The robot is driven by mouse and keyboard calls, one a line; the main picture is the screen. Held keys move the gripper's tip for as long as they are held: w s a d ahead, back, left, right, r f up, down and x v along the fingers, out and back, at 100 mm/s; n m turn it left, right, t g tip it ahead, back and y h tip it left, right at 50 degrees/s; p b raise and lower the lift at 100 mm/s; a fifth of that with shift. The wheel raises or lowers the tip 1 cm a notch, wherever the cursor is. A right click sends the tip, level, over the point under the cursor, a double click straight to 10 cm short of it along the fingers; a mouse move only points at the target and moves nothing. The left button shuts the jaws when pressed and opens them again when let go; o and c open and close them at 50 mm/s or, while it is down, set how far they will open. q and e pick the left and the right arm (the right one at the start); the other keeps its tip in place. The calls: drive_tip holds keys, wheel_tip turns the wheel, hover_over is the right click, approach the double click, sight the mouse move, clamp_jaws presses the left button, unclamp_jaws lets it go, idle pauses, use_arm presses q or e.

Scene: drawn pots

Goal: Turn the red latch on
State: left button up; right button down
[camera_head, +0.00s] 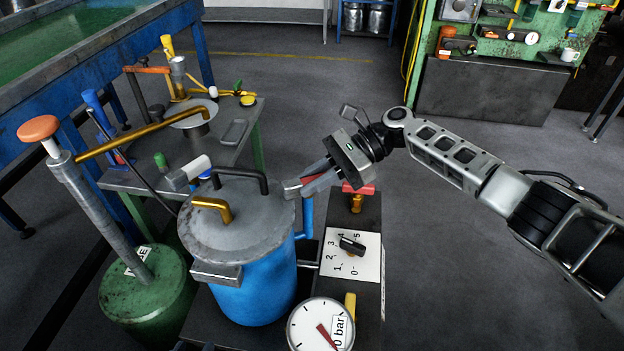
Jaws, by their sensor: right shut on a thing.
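A blue pot (255,297) with a grey metal lid (235,236) stands at the lower middle in the head view. The red latch (308,181) shows as a red strip at the upper right edge of the lid. My right gripper (303,186) reaches in from the right, with its fingers closed around this red piece. The fingers hide much of it, so its exact angle is unclear. A blue handle (306,217) hangs below on the pot's right side. My left gripper is not in view.
A red-handled brass valve (356,201) stands close under the right gripper. Near it are a dial knob (352,245) and a pressure gauge (320,325). A green tank with a pump (148,292) stands left. The floor at right is clear.

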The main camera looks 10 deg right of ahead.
drive_tip(key=c, duration=1.3)
unclamp_jaws()
drive_tip(key=shift+a+r, duration=0.1)
drive_tip(key=shift+a, duration=0.05)
use_arm(q)
drive_tip(key=b, duration=0.2)
drive_tip(key=shift+w+d+f+b, duration=0.1)
drive_tip(key=shift+f+b, duration=0.2)
use_arm(e)
drive_tip(key=v, duration=1.6)
use_arm(q)
drive_tip(key=shift+f, duration=0.1)
use_arm(e)
drive_tip(key=shift+f, duration=0.25)
